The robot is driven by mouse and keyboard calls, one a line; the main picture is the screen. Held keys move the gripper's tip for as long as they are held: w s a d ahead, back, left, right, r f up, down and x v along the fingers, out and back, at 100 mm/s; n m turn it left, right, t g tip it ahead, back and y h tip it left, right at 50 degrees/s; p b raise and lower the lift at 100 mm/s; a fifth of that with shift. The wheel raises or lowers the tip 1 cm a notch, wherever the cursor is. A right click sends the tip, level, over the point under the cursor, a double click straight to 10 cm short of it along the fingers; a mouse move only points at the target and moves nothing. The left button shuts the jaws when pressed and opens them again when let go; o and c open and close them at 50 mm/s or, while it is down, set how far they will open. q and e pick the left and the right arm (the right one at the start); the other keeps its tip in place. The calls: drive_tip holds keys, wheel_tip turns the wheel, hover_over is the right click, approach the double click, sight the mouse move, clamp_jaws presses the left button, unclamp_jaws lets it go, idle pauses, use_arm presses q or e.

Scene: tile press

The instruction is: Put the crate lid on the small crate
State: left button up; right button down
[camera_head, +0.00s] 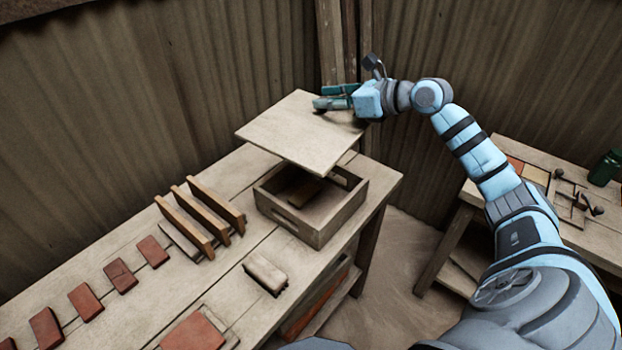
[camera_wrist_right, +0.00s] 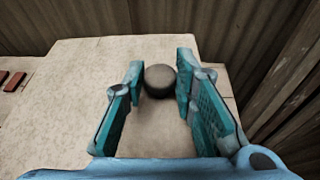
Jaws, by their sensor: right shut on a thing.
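The crate lid (camera_head: 293,133) is a flat, pale wooden board with a round dark knob (camera_wrist_right: 160,80) on top. My right gripper (camera_head: 334,98) is at the lid's right side, with its teal fingers on both sides of the knob, shut on it; the fingers also show in the right wrist view (camera_wrist_right: 160,88). The lid hangs above the small crate (camera_head: 318,231), apart from its front rim, and covers its back part from the head view. The crate is an open wooden box with a handle slot, standing at the table's right end. My left gripper is out of view.
A brown piece (camera_head: 304,191) lies inside the crate. Left of it, several upright wooden slats (camera_head: 205,214) stand in a rack. A pale block (camera_head: 265,272) and several red tiles (camera_head: 120,277) lie on the table (camera_head: 225,180). Corrugated walls stand close behind; a second table (camera_head: 545,158) is at right.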

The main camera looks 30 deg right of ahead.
drive_tip(key=shift+w+d+r+m+h, duration=0.15)
drive_tip(key=shift+w+d+r, duration=0.05)
drive_tip(key=shift+d+r, duration=0.25)
drive_tip(key=shift+w+d+r+m+h, duration=0.15)
drive_tip(key=shift+d+r, duration=0.15)
drive_tip(key=shift+r, duration=0.25)
drive_tip(key=shift+w+d+f, duration=0.1)
drive_tip(key=shift+d, duration=0.15)
use_arm(q)
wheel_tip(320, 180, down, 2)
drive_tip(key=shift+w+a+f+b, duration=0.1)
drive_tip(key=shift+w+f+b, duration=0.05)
drive_tip(key=shift+b, duration=1.05)
use_arm(e)
wheel_tip(320, 180, down, 19)
drive_tip(key=shift+f, duration=0.15)
drive_tip(key=shift+f+b, duration=0.4)
drive_tip(key=shift+b, duration=0.05)
drive_tip(key=c, duration=1.3)
unclamp_jaws()
drive_tip(key=shift+c, duration=0.2)
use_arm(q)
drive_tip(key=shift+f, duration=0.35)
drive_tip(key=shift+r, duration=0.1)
use_arm(e)
drive_tip(key=shift+r, duration=0.1)
